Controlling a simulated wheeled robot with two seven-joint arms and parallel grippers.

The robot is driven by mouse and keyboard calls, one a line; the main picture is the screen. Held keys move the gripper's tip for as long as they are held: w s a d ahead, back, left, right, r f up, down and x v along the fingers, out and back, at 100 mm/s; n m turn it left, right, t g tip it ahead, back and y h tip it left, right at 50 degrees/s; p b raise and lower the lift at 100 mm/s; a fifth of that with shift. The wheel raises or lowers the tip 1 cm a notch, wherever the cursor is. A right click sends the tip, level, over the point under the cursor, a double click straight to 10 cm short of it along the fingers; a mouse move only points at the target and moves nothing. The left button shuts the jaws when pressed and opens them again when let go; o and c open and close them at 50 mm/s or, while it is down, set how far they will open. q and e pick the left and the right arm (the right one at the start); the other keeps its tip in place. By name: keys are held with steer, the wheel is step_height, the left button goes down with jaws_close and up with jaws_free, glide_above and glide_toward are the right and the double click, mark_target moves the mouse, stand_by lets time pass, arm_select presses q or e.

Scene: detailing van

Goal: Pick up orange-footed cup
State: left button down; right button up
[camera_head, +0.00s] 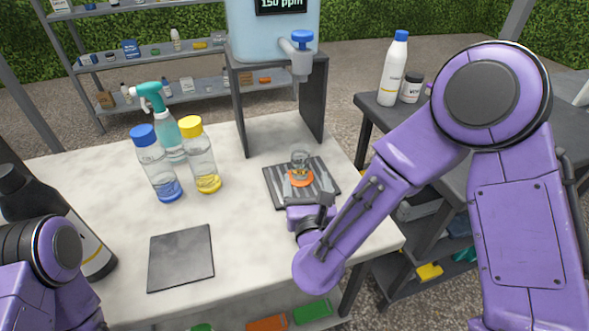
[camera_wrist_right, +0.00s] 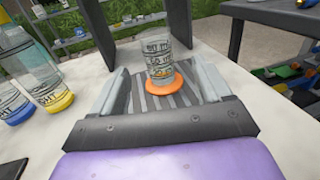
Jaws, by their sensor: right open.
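The orange-footed cup (camera_head: 301,169) is a small clear cup with printing and an orange disc-shaped foot. It stands upright on a dark striped mat (camera_head: 328,184) on the white table, below the dispenser tap. It also shows in the right wrist view (camera_wrist_right: 158,60), where its foot lies between the two fingers. My right gripper (camera_head: 302,192) is open, with its fingers (camera_wrist_right: 165,88) on either side of the cup; there are gaps, and I see no contact. My left arm shows at the lower left edge, but its gripper is out of view.
A blue-capped bottle (camera_head: 156,165), a yellow-capped bottle (camera_head: 200,155) and a green spray bottle (camera_head: 168,125) stand left of the mat. The dispenser stand (camera_head: 315,105) rises just behind the cup. A dark square pad (camera_head: 181,258) lies at front left. The table between is clear.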

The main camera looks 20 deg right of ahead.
mark_target(299, 158)
steer(key=shift+w+f+b, duration=0.2)
steer(key=shift+f+b, duration=0.05)
steer(key=shift+f, duration=0.25)
steer(key=shift+w+f+b, duration=0.15)
steer(key=shift+f+b, duration=0.1)
steer(key=shift+f, duration=0.25)
steer(key=p+x, duration=0.1)
steer(key=x, duration=0.4)
steer(key=p+x, duration=0.1)
steer(key=x, duration=0.4)
steer(key=shift+w+a+f, duration=0.1)
steer(key=shift+w+a, duration=0.05)
steer(key=shift+w, duration=0.2)
steer(key=c, duration=1.2)
arm_select(q)
steer(key=shift+w+d, duration=0.1)
steer(key=shift+w, duration=0.3)
